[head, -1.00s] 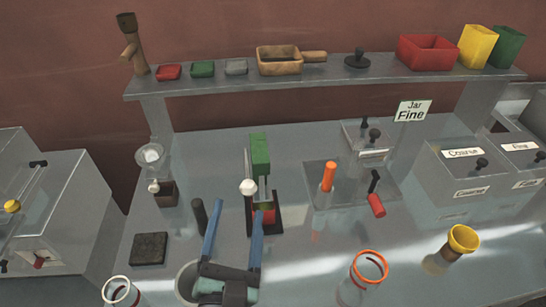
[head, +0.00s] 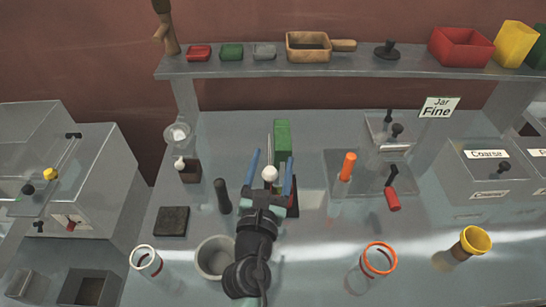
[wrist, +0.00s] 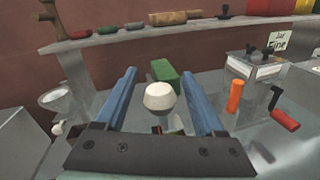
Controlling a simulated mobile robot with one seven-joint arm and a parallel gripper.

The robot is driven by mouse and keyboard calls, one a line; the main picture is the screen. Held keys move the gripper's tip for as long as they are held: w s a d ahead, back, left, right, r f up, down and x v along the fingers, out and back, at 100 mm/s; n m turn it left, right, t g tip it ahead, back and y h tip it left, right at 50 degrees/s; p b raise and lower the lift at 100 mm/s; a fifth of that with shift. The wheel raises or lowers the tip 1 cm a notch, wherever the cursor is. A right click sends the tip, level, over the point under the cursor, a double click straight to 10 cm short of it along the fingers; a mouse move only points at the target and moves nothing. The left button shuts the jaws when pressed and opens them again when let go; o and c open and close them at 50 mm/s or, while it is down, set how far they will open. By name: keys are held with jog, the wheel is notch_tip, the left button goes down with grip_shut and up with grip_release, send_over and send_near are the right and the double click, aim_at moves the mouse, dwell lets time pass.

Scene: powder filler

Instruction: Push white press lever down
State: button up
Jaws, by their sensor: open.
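The white press lever's round knob (head: 270,174) sits between my gripper's two blue fingers in the head view. The press (head: 283,140) behind it has a green upright block and a dark base, mostly hidden by my gripper. My gripper (head: 270,170) is open, with one finger on each side of the knob and a gap to each. In the wrist view the white knob (wrist: 160,97) is centred between the fingers, in front of the green block (wrist: 166,74). I cannot tell whether the gripper's palm touches the lever.
A grey bowl (head: 216,258) stands near my arm, with a black cylinder (head: 222,196) just left of the gripper. An orange-handled tool (head: 348,166) stands on a plate to the right. An orange-rimmed jar (head: 379,259) is at the front right. A shelf (head: 340,66) runs along the back.

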jog(key=shift+w+d, duration=0.1)
jog(key=shift+w, duration=0.35)
jog(key=shift+c, duration=0.2)
grip_shut()
dwell(1.0)
